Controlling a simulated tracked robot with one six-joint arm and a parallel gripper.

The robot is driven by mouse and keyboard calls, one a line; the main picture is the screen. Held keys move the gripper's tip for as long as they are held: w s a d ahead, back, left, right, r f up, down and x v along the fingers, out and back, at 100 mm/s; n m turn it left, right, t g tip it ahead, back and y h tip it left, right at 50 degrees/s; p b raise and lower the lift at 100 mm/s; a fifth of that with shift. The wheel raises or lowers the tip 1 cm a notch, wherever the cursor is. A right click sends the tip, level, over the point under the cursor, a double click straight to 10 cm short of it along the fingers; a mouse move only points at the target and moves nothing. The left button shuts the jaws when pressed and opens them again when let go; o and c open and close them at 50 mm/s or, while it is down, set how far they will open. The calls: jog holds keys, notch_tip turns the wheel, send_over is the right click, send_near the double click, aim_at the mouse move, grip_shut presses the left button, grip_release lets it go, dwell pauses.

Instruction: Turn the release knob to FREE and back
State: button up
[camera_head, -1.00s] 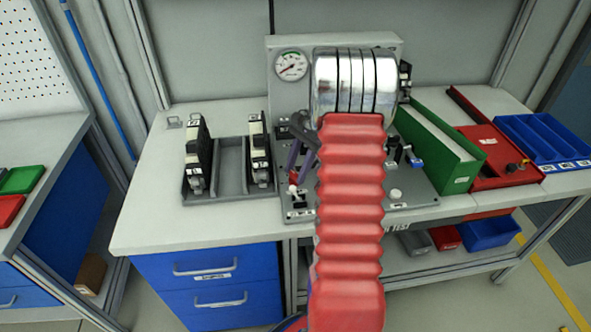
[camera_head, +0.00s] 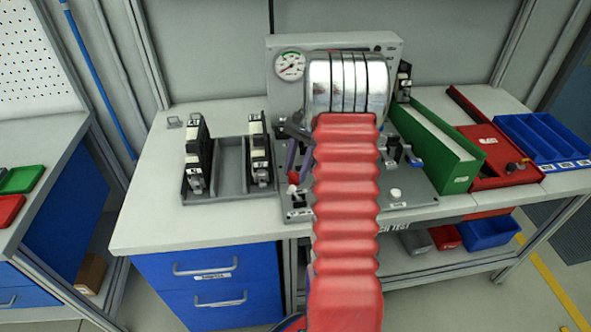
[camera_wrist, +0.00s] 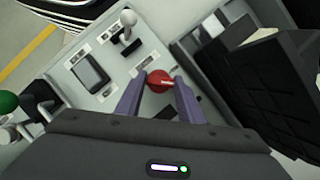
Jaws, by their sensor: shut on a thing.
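The release knob is a small round red knob (camera_wrist: 157,78) with a pale mark on its top, on the grey panel (camera_wrist: 108,95). My gripper (camera_wrist: 160,86) has its two purple fingers on either side of the knob and is shut on it. In the head view the fingers (camera_head: 294,165) reach down to the panel's left part, partly hidden by my arm. The small labels near the knob are too blurred to read, so I cannot tell which position it points to.
In the wrist view, a lever with a pale ball (camera_wrist: 128,18) and a dark switch (camera_wrist: 90,72) stand near the knob. A grey tray (camera_head: 231,185) with dark modules lies left of the panel.

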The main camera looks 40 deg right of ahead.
jog(key=n+g, duration=0.1)
jog(key=n, duration=0.1)
jog(key=w+n+h, duration=0.1)
jog(key=n, duration=0.2)
jog(key=shift+r+n+g, duration=0.1)
jog(key=shift+n+g, duration=0.2)
jog(key=shift+g, duration=0.1)
jog(key=shift+a+n+g+h, duration=0.15)
jog(key=shift+n+g+h, duration=0.35)
jog(key=shift+n, duration=1.5)
jog(key=o, duration=1.1)
jog(key=shift+s, duration=0.1)
jog(key=shift+c, duration=0.2)
jog(key=v, duration=1.3)
jog(key=shift+w+r, duration=0.25)
jog(key=shift+r, duration=0.05)
